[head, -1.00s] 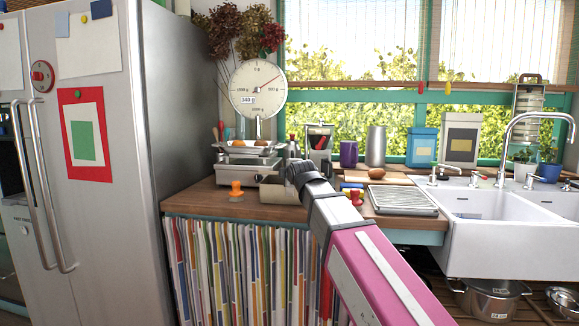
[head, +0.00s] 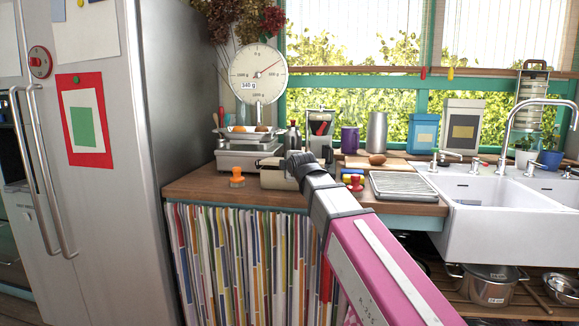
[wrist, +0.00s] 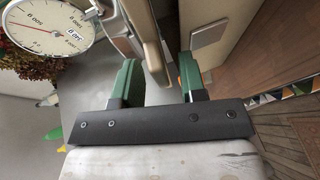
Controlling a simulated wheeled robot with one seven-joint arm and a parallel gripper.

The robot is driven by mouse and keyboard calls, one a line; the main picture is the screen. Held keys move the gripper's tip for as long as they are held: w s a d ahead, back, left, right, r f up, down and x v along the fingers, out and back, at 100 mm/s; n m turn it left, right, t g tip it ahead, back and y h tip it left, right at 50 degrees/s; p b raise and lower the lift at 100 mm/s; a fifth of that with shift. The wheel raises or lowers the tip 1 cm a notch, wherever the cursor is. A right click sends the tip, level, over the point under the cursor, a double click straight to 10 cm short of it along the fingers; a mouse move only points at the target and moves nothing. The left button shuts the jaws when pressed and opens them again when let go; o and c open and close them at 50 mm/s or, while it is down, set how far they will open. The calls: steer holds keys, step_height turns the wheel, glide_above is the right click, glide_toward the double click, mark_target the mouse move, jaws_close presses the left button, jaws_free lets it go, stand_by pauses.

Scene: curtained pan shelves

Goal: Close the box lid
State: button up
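The box (head: 276,177) is a small cream case on the wooden counter, left of my gripper and partly hidden by my arm in the head view. In the wrist view a beige box wall (wrist: 222,22) with a grey plate shows above the right finger. A thin beige panel (wrist: 149,38), probably its lid, stands out beside that wall, ahead of the gap between my fingers. My gripper (wrist: 160,70) has two green fingers, clearly apart, with nothing visibly clamped. I cannot tell whether a finger touches the panel. In the head view my arm hides the fingers.
The kitchen scale (head: 252,150) stands just behind the box. An orange stamp-like object (head: 237,177) is left of it; a red-and-yellow one (head: 355,182) and a drying tray (head: 403,186) are to the right. The fridge (head: 160,150) bounds the left side, the sink (head: 490,220) the right.

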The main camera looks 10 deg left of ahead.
steer(key=shift+s+r, duration=0.1)
steer(key=v, duration=1)
steer(key=shift+s, duration=0.35)
steer(key=shift+d, duration=0.1)
steer(key=shift+w, duration=0.2)
jaws_close()
steer(key=w+a+r+m+g+h, duration=0.2)
steer(key=w+r+m+g+h, duration=0.15)
steer(key=r+m+g, duration=0.55)
steer(key=w+a+r+m+g+h, duration=0.25)
steer(key=w+r+m, duration=0.2)
steer(key=m, duration=0.85)
steer(key=shift+n+t, duration=0.25)
steer(key=shift+n, duration=0.05)
steer(key=x, duration=0.4)
steer(key=s+x, duration=0.1)
steer(key=x, duration=0.7)
steer(key=shift+s+f, duration=0.15)
steer(key=shift+f, duration=0.4)
